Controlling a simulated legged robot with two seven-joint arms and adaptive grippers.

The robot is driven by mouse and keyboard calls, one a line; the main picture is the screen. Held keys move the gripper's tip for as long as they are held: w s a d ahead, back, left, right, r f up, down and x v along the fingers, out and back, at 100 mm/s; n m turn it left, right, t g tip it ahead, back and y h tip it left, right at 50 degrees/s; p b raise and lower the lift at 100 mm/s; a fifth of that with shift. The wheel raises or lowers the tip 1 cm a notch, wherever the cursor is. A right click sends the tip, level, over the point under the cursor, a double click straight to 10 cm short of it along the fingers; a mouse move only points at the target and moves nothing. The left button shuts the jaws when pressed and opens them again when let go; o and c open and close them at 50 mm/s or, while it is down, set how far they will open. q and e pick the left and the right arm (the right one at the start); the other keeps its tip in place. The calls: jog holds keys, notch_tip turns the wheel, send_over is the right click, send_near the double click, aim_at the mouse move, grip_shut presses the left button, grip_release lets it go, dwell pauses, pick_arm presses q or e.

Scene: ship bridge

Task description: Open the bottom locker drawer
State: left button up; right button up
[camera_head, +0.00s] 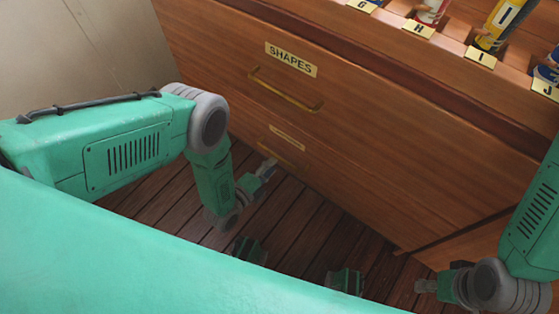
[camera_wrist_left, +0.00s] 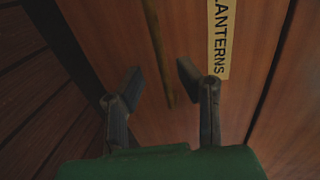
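The bottom locker drawer (camera_head: 330,178) is a shut wooden front low on the cabinet, with a small plate and a thin brass handle (camera_head: 281,154). In the left wrist view its label (camera_wrist_left: 219,40) reads "LANTERNS", and the handle (camera_wrist_left: 157,45) runs lengthwise. My left gripper (camera_head: 267,170) is low in front of this handle. In the left wrist view the left gripper (camera_wrist_left: 159,78) is open, with the bar seen between its two fingers; contact cannot be told. My right gripper (camera_head: 424,286) is at the lower right, away from the drawer handle; its fingers are too small to read.
Above is a shut drawer labelled "SHAPES" (camera_head: 291,59) with a brass handle (camera_head: 285,92). Lettered slots with bottles (camera_head: 497,25) line the cabinet top. A pale wall (camera_head: 90,45) stands at left. The plank floor (camera_head: 310,235) is clear before the cabinet.

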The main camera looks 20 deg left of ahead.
aim_at(280, 159)
pick_arm(q)
jog(key=b+x, duration=0.1)
jog(key=x, duration=0.4)
jog(key=shift+r, duration=0.1)
jog(key=shift+s, duration=0.1)
grip_shut()
